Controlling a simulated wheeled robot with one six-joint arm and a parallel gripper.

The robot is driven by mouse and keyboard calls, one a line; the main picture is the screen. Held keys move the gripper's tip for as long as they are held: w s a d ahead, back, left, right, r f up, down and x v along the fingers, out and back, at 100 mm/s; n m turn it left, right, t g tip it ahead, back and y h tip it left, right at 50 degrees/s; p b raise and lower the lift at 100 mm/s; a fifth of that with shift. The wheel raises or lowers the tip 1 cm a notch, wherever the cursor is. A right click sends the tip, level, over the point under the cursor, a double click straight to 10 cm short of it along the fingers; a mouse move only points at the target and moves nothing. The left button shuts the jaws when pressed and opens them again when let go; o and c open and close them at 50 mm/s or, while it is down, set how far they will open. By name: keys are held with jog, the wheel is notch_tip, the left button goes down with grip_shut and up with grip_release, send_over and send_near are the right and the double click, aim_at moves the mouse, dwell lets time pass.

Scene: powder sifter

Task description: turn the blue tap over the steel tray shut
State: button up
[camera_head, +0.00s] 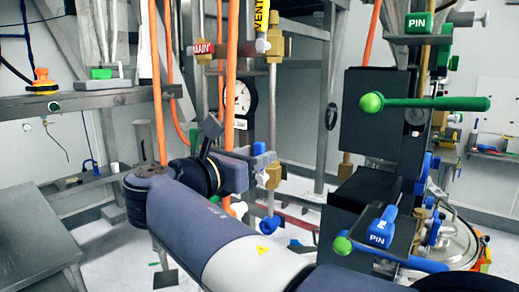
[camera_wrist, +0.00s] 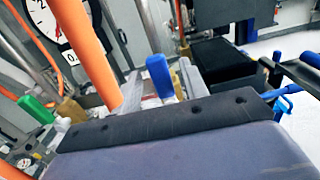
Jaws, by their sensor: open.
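A small blue handle (camera_head: 259,148) stands upright on a brass valve (camera_head: 273,175) in the middle of the head view. A blue handle (camera_wrist: 158,75) also stands upright just beyond my gripper in the wrist view. Another blue handle (camera_head: 268,224) hangs lower on the same pipe. I cannot tell for certain which is the named tap, and I cannot make out a steel tray under them. My gripper (camera_head: 238,172) is open, close to the left of the upright blue handle. Its fingertips are mostly hidden, and contact cannot be told.
A black machine (camera_head: 375,125) with a green lever (camera_head: 430,103) and blue PIN handle (camera_head: 380,228) stands right. A grey bench (camera_head: 35,235) is at left.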

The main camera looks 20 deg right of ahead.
jog(key=shift+x, duration=1.05)
jog(key=shift+c, duration=0.3)
grip_shut()
